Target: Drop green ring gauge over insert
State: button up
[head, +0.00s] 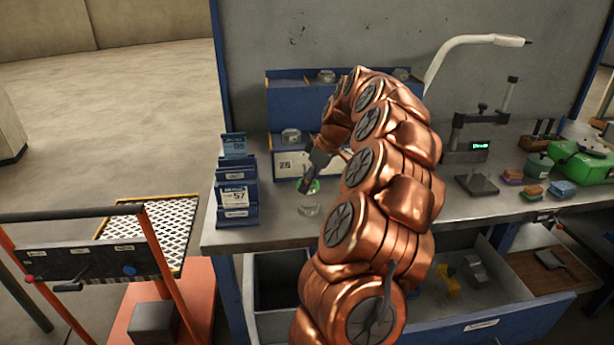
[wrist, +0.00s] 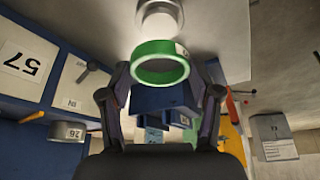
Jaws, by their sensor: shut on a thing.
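The green ring gauge (head: 313,187) is held in my gripper (head: 308,183) above the workbench. In the wrist view the green ring (wrist: 158,48) sits between the two fingertips of my gripper (wrist: 162,72), with a small label on its side. The insert, a pale metal round piece (head: 308,210), stands on the bench just below the ring in the head view. In the wrist view the insert (wrist: 160,18) appears right beyond the ring, near the top edge. The ring looks apart from the bench; whether it touches the insert I cannot tell.
A blue rack (head: 285,105) with numbered bays and metal rings stands behind. A blue card holder (head: 237,190) is at the bench's left end. A gauge stand (head: 478,184), green box (head: 585,165) and sponges lie right. An open drawer (head: 480,315) is below.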

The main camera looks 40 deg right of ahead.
aim_at(307, 202)
jog(key=shift+f, duration=2.15)
jog(key=shift+b, duration=1)
jog(key=shift+f+b, duration=0.4)
jog(key=shift+f, duration=0.2)
jog(key=o, duration=0.9)
jog(key=shift+s, duration=0.1)
jog(key=shift+o, duration=0.2)
jog(key=p+v, duration=0.1)
jog(key=v, duration=1)
jog(key=shift+a, duration=0.1)
dwell(0.4)
